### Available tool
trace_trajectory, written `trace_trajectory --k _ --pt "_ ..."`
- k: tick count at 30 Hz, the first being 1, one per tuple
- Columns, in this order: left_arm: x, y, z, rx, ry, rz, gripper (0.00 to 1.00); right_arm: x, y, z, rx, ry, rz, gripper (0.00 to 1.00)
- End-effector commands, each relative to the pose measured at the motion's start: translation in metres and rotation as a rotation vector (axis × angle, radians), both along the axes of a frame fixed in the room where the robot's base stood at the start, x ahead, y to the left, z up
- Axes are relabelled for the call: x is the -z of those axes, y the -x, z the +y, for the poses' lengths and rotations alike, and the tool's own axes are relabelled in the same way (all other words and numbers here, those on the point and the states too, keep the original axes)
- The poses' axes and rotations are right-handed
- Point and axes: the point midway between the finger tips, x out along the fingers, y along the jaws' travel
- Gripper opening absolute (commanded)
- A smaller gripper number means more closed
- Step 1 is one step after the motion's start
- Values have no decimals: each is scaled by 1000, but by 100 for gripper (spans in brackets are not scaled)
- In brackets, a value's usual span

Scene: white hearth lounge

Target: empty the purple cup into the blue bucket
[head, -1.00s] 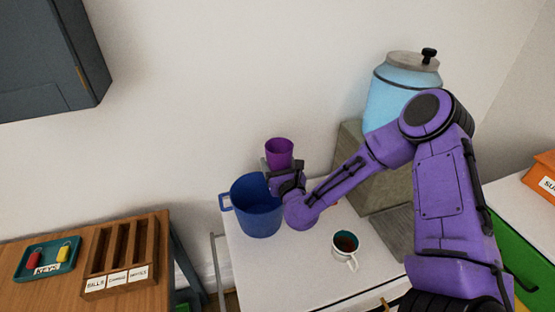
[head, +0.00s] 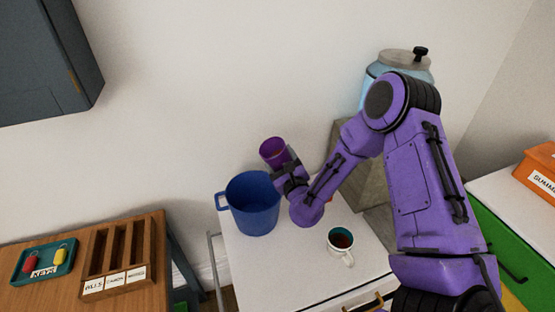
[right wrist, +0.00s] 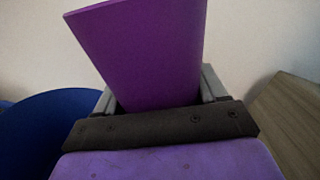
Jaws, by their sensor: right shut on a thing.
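The purple cup (head: 273,151) is held by my right gripper (head: 284,168) above the back right of the blue bucket. It is tilted a little to the left, and its opening shows something brownish inside. In the right wrist view the purple cup (right wrist: 145,50) stands between the two fingers, leaning left. The blue bucket (head: 252,208) stands upright on the white cabinet top with its handle on the left; its inside looks empty where I can see it. The bucket (right wrist: 45,135) also shows at the left of the right wrist view. My left gripper is not in view.
A white mug (head: 341,246) with dark contents stands on the white cabinet top (head: 290,265), right of the bucket. A blue dispenser (head: 368,88) on a stone-like block is behind my right arm. A wooden table at left holds a key tray (head: 42,262) and a slotted organizer (head: 124,258).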

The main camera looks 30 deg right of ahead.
Motion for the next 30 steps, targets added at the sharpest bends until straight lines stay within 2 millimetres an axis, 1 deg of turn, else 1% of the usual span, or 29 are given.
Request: trace_trajectory --k 12,21,30 --pt "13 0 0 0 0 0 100 9 2 -11 -2 300 35 32" --pt "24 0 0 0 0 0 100 13 4 -15 -1 502 59 32" --pt "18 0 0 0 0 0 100 0 5 -15 0 623 75 32"
